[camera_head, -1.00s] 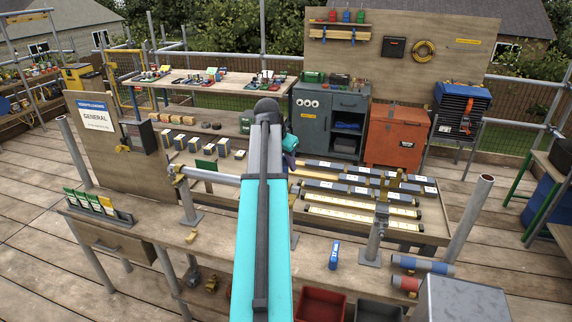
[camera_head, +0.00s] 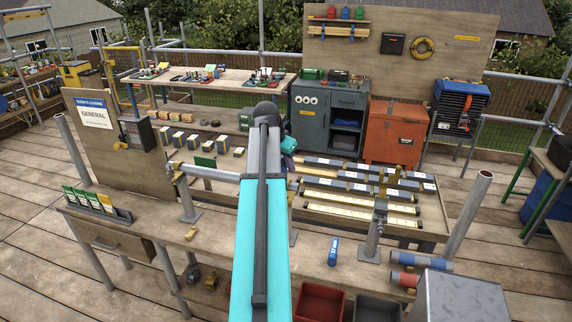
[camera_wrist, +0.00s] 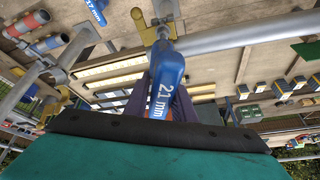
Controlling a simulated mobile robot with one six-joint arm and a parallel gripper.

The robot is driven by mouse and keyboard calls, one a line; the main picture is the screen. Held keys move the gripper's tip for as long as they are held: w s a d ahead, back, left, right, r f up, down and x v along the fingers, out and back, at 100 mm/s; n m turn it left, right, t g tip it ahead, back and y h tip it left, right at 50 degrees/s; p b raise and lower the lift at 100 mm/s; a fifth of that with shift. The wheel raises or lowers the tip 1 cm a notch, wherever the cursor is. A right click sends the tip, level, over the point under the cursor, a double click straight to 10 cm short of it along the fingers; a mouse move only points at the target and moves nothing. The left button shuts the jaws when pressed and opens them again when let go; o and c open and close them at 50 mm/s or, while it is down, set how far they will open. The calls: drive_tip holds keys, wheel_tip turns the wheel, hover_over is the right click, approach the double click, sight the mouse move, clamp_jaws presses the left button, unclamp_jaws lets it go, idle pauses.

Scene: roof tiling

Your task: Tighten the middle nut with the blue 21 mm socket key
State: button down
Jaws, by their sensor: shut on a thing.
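The blue 21 mm socket key (camera_wrist: 164,85) is in the wrist view, its printed label towards me. My gripper (camera_wrist: 167,97) is shut on it, with purple fingers either side of the handle. The key's far end meets or overlaps a metal fitting (camera_wrist: 164,32) on an upright post, beside a horizontal grey tube (camera_wrist: 235,38). I cannot tell whether the socket sits on a nut; the nut itself is hidden. In the head view my arm covers the middle fitting and the key.
A blue 17 mm key (camera_wrist: 97,9) lies on the bench, also in the head view (camera_head: 333,252). A second post (camera_head: 375,235) stands to the right. Red (camera_head: 320,303) and grey bins sit at the front. Boxes and long bars lie on the shelf behind.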

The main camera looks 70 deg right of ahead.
drive_tip(key=shift+f+b, duration=1.2)
drive_tip(key=shift+f, duration=1.35)
drive_tip(key=shift+s+a+m+g+y, duration=0.15)
drive_tip(key=shift+m+g, duration=0.3)
drive_tip(key=shift+m, duration=0.6)
drive_tip(key=shift+s+a+m+g+y, duration=0.1)
drive_tip(key=shift+s+m+g+y, duration=0.25)
drive_tip(key=shift+m, duration=0.7)
drive_tip(key=shift+w, duration=0.15)
drive_tip(key=shift+n, duration=0.3)
